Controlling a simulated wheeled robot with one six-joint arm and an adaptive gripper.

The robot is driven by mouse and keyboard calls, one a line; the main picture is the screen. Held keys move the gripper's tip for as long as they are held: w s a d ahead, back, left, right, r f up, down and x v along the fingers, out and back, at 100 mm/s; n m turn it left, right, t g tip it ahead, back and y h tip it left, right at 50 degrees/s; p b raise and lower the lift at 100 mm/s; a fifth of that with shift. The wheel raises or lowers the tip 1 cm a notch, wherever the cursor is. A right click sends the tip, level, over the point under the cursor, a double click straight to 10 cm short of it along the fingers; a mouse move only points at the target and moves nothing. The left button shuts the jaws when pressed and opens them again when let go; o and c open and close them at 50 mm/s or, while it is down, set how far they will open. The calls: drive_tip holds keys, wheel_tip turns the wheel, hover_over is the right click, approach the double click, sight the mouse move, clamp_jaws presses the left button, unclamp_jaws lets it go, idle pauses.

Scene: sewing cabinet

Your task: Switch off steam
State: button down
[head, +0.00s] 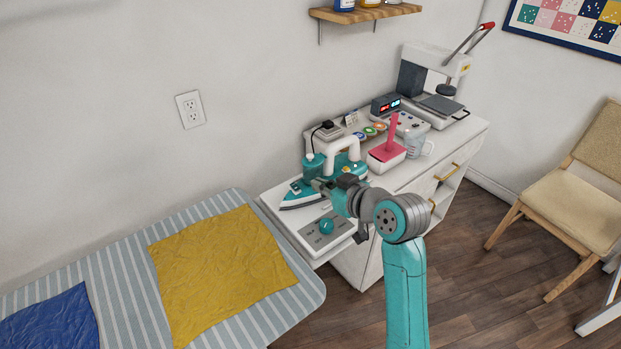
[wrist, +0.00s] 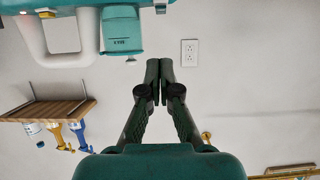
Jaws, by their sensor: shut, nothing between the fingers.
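A teal knob (head: 326,226) sits on a grey panel (head: 316,236) with printed labels, one looking like OFF, at the front left end of the white cabinet. Behind it stand a teal iron (head: 302,194) and a teal unit with a white handle (head: 340,146). In the wrist view, a teal tank with a MAX mark (wrist: 122,32) and the white handle (wrist: 28,38) show at the top left, upside down. My gripper (wrist: 160,66) is shut and empty, its fingertips together. In the head view its end is near the iron, above and behind the knob, partly hidden by my wrist.
An ironing board (head: 130,275) with yellow cloth (head: 222,270) is at left. A wall shelf (head: 366,13) hangs above. Wall outlet (wrist: 189,52) shows upright space.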

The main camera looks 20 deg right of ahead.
drive_tip(key=s, duration=0.1)
drive_tip(key=s+d, duration=0.1)
drive_tip(key=s, duration=0.1)
drive_tip(key=shift+s+r, duration=0.1)
drive_tip(key=shift+r, duration=0.1)
idle(0.3)
drive_tip(key=s+a+f+m+h, duration=0.2)
drive_tip(key=s+f+m+h, duration=0.15)
drive_tip(key=s+f, duration=1.4)
drive_tip(key=s+r+t, duration=0.1)
drive_tip(key=s, duration=1.2)
drive_tip(key=s+a+r, duration=0.1)
drive_tip(key=s+r, duration=0.1)
drive_tip(key=s, duration=1.1)
drive_tip(key=shift+s+a+r+t+h, duration=0.15)
drive_tip(key=shift+s+a+t+h, duration=0.1)
drive_tip(key=shift+s+t+h, duration=0.15)
